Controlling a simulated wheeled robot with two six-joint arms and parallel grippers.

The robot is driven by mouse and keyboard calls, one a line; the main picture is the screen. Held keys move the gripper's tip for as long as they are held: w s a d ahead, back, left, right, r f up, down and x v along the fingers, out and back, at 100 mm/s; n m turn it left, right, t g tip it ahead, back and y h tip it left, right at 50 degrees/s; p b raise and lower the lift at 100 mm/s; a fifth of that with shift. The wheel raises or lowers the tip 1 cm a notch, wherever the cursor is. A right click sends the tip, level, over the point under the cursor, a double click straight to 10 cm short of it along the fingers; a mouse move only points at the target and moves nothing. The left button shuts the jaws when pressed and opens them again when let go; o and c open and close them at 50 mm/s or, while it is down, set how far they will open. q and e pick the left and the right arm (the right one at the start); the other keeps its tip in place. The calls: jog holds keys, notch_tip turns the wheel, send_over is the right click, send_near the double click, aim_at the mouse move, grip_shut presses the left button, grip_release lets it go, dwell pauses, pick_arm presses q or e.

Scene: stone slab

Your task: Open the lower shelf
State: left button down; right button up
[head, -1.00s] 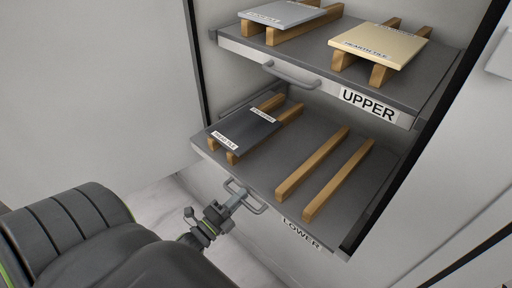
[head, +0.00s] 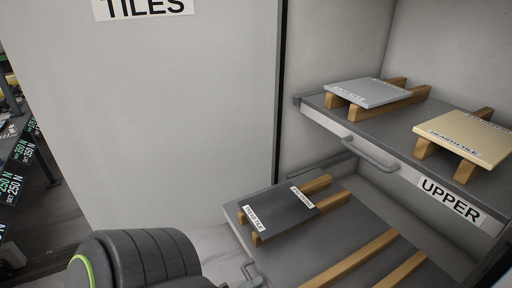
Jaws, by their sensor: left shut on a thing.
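The lower shelf (head: 345,235) is a dark grey pull-out shelf. It sticks out from the cabinet, further than the upper shelf (head: 318,101). Its handle (head: 247,266) shows only in part at the bottom edge of the head view. My left gripper (head: 250,278) is shut on this handle; most of it is cut off by the frame. My dark left arm comes in at the bottom left. The lower shelf's label is out of view. My right gripper is not in view.
A dark tile (head: 277,213) lies on wooden rails on the lower shelf, beside two bare rails (head: 355,258). The upper shelf carries a grey tile (head: 368,92) and a cream tile (head: 464,137). A pale panel (head: 150,110) stands left of the opening.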

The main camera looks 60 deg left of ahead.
pick_arm(q)
jog(key=shift+f, duration=0.1)
jog(key=c, duration=1.5)
grip_release()
jog(key=shift+c, duration=0.2)
jog(key=b+v, duration=0.3)
jog(key=v, duration=1.4)
jog(key=shift+s+b, duration=0.2)
jog(key=shift+b, duration=0.15)
